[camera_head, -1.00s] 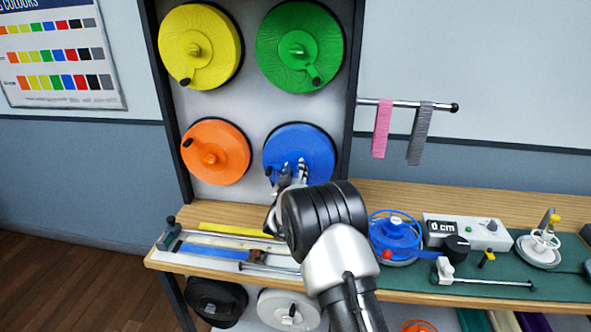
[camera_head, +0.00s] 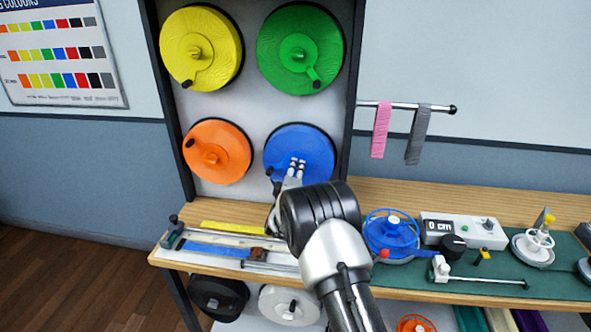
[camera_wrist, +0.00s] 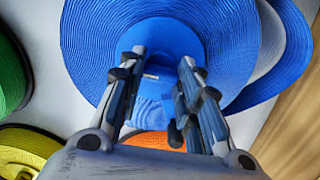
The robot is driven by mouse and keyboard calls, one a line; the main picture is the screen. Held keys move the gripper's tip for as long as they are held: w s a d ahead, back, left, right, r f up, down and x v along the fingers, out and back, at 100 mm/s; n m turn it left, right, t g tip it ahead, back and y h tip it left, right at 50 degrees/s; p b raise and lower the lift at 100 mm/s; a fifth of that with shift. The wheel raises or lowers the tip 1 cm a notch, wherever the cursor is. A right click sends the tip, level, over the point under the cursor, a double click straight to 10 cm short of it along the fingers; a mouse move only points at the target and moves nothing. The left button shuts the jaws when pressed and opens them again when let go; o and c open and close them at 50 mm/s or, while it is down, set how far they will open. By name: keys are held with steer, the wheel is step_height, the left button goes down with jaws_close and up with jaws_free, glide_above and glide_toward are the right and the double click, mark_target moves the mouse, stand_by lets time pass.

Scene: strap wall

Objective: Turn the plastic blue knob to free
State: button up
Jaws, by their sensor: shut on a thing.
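The blue reel (camera_head: 315,145) is on the wall panel, lower right of four reels. My gripper (camera_head: 297,163) is at its middle. In the wrist view, the blue reel (camera_wrist: 225,40) fills the upper middle, and my gripper's fingers (camera_wrist: 165,62) stand either side of the blue plastic knob (camera_wrist: 158,76) at its hub. The gripper is shut on this knob. In the head view the fingers hide the knob. The reel's black crank handle (camera_head: 268,171) shows at its left edge.
Yellow (camera_head: 220,35), green (camera_head: 325,35) and orange (camera_head: 232,145) reels surround the blue one on the panel. The bench (camera_head: 190,213) below holds a blue winder (camera_head: 385,235) and a length counter (camera_head: 465,230). Pink and grey straps hang from a rail (camera_head: 440,109) at right.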

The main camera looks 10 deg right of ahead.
steer(key=shift+n+p, duration=0.35)
steer(key=shift+n, duration=0.95)
steer(key=o, duration=1)
steer(key=shift+o, duration=0.2)
steer(key=v, duration=1.2)
